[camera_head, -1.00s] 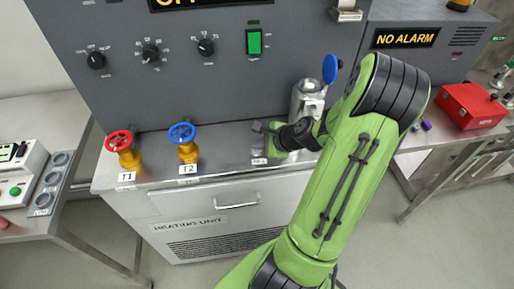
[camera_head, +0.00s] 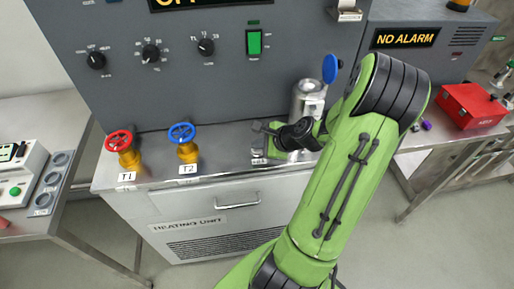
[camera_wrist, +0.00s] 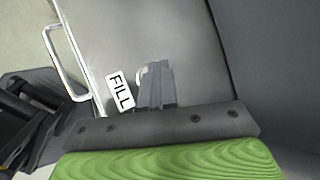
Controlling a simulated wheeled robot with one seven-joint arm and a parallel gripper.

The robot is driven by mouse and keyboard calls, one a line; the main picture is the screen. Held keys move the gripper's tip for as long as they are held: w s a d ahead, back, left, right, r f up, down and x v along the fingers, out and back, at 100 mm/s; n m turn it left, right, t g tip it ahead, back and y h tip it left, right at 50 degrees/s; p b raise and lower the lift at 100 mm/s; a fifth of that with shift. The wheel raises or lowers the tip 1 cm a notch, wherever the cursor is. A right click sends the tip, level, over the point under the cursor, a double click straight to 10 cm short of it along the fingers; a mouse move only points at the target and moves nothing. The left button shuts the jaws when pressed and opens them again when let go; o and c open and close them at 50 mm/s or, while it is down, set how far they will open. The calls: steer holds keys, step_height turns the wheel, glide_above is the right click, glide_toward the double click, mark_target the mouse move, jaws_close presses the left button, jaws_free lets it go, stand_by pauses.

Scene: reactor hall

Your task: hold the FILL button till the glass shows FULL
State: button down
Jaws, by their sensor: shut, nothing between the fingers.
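The FILL label (camera_wrist: 119,91) lies on the metal top of the heating unit, and it also shows small in the head view (camera_head: 259,161). My gripper (camera_wrist: 153,72) is shut and empty, its fingers pointing at the bench top just right of the label. A pale round piece (camera_wrist: 143,75), possibly the FILL button, peeks out beside the fingertips and is mostly hidden by them. I cannot tell whether they touch or press it. In the head view my gripper (camera_head: 262,128) is over the bench top. A metal cylinder (camera_head: 308,98) stands behind my wrist; no FULL reading is legible.
A red valve T1 (camera_head: 119,141) and a blue valve T2 (camera_head: 182,133) stand left of my gripper. The grey panel (camera_head: 220,80) with knobs and a green switch (camera_head: 254,42) rises behind. A drawer handle (camera_head: 237,203) is below. A red box (camera_head: 472,106) is at right.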

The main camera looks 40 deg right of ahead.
mark_target(259, 151)
stand_by(0.6)
steer(key=shift+r+p, duration=0.85)
steer(key=shift+p, duration=0.05)
step_height(259, 151, up, 5)
steer(key=p, duration=0.5)
steer(key=shift+r, duration=0.1)
